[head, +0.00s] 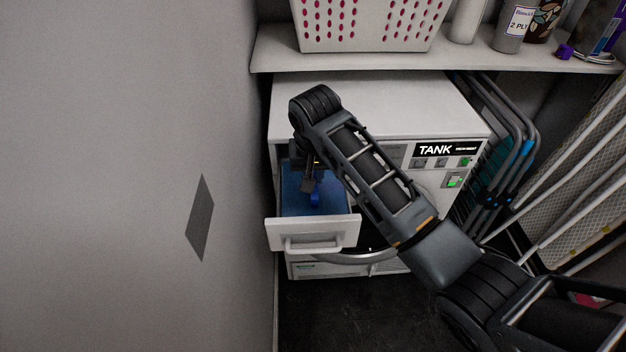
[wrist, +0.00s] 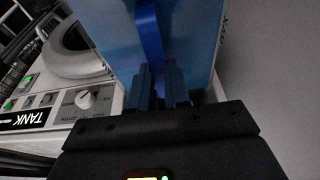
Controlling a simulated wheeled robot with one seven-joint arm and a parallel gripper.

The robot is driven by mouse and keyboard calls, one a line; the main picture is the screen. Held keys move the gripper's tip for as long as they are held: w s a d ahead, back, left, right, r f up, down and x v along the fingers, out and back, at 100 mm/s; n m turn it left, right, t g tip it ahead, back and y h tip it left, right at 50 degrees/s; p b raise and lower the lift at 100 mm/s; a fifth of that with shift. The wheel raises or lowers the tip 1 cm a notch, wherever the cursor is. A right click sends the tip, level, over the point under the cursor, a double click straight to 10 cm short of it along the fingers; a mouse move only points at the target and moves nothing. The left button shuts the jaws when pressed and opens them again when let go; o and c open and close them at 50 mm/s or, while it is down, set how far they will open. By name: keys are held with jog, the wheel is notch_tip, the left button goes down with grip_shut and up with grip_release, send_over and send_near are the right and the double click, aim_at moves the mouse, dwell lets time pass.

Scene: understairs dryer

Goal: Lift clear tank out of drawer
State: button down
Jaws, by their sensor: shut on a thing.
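The clear tank looks blue; in the head view the tank (head: 294,203) sits in the pulled-out drawer (head: 275,236) at the dryer's upper left. Its darker blue handle (wrist: 149,35) runs up the middle of the wrist view, with the pale blue tank body (wrist: 190,40) behind it. My gripper (head: 314,190) reaches down over the tank. In the wrist view the fingers (wrist: 160,86) are shut on the blue handle. My arm hides part of the dryer front and the tank's right side in the head view.
The white dryer (head: 375,95) has a panel marked TANK (head: 435,150). A shelf (head: 400,59) with a white basket (head: 370,22) overhangs it. A grey wall (head: 130,150) stands close on the left. The floor in front is bare.

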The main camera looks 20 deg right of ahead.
notch_tip(320, 180, up, 18)
jog(key=p, duration=0.2)
jog(key=shift+f+p, duration=0.2)
jog(key=shift+p, duration=0.2)
